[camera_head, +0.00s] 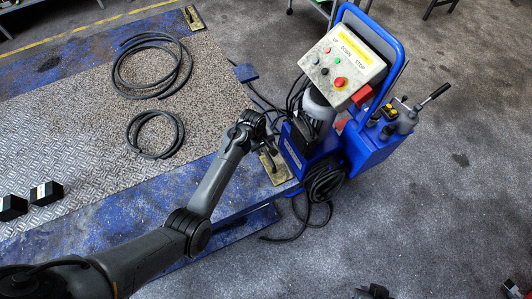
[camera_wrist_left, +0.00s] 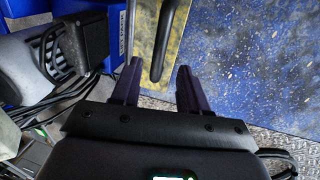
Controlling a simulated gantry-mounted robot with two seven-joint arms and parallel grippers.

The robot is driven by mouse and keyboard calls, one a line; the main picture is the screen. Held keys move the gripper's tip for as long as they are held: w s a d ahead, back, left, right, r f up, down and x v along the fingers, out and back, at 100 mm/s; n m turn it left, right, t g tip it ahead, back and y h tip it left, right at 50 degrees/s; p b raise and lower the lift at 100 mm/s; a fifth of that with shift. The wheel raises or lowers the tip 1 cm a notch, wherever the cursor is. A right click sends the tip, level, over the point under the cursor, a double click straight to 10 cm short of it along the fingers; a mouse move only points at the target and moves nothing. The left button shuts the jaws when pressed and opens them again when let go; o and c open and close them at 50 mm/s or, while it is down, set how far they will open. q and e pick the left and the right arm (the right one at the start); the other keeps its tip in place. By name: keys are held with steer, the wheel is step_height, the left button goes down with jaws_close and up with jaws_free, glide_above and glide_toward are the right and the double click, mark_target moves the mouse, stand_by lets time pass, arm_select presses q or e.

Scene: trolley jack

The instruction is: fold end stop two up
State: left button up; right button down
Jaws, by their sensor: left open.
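An end stop shows in the left wrist view as a dark bent bar (camera_wrist_left: 163,40) over a worn yellow plate (camera_wrist_left: 174,55). In the head view this yellow plate (camera_head: 269,164) is at the near right end of the blue platform, beside the blue unit. My left gripper (camera_wrist_left: 159,68) is open. The bar's lower end shows between its two fingers, and I cannot tell whether they touch it. In the head view my left wrist (camera_head: 250,125) is over this end and hides part of it. Another yellow plate (camera_head: 193,18) is at the far platform corner. My right gripper is not recognisable.
The blue control unit (camera_head: 365,150) with a button panel (camera_head: 341,65) stands close to the right of my left wrist. Coiled black hoses (camera_head: 153,65) lie on the textured platform (camera_head: 90,130). Black blocks (camera_head: 46,193) are at left. Grey floor at right is mostly clear.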

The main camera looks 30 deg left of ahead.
mark_target(267, 154)
arm_select(q)
steer(key=shift+w+d+f+b, duration=0.15)
steer(key=shift+w+f+b, duration=0.1)
steer(key=shift+f, duration=0.8)
steer(key=shift+w+d+f+b, duration=0.1)
steer(key=shift+f+b, duration=0.15)
steer(key=shift+f, duration=0.8)
steer(key=shift+c, duration=0.3)
jaws_close()
